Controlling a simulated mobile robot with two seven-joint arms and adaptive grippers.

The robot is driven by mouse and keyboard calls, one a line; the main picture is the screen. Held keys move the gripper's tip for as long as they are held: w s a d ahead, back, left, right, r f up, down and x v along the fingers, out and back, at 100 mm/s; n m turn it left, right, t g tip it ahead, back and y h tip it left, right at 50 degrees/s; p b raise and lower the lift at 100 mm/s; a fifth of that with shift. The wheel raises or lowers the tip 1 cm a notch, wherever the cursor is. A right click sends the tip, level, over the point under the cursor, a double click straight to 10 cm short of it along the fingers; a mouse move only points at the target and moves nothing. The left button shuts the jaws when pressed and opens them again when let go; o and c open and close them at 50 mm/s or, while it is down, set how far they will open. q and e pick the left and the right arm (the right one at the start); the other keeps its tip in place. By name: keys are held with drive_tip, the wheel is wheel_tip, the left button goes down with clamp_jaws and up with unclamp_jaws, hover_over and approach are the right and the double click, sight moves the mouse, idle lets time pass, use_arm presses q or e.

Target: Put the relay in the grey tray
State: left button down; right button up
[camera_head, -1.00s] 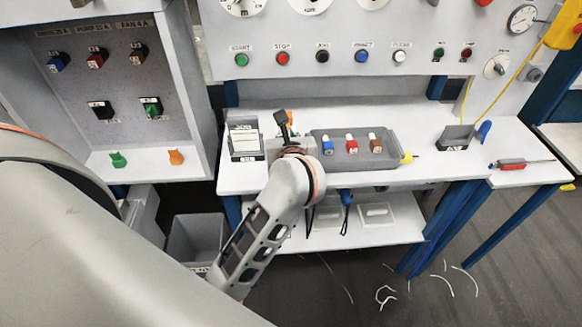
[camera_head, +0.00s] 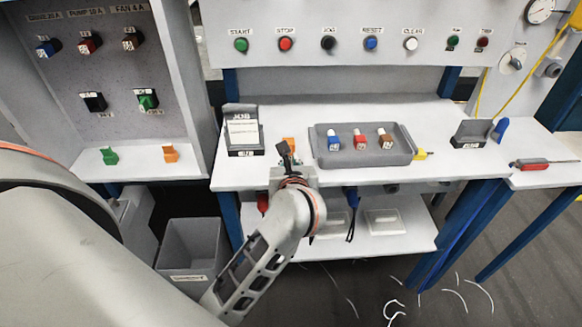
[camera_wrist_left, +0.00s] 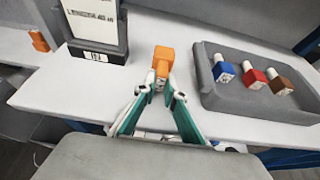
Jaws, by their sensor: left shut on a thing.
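An orange block with a pale printed lower face, which I take to be the relay, is at the fingertips of my left gripper (camera_wrist_left: 160,92) in the left wrist view (camera_wrist_left: 163,60). The gripper is shut on its lower end. In the head view, the orange block (camera_head: 290,142) shows just behind the dark fingers of my left gripper (camera_head: 285,155), over the white bench. Whether it touches the bench is unclear. The grey tray (camera_head: 320,158) lies just to the right and holds a blue, a red and a brown block; it also shows in the wrist view (camera_wrist_left: 222,100). My right gripper is out of view.
A card holder (camera_head: 243,130) stands left of the gripper. A small dark bin (camera_head: 472,133) and a red screwdriver (camera_head: 540,164) are farther right. A grey bin (camera_head: 190,245) is below on the left. Bench space behind the tray is clear.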

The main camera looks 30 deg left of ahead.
use_arm(q)
drive_tip(key=shift+f, duration=0.4)
drive_tip(key=c, duration=2.4)
unclamp_jaws()
drive_tip(key=o, duration=0.3)
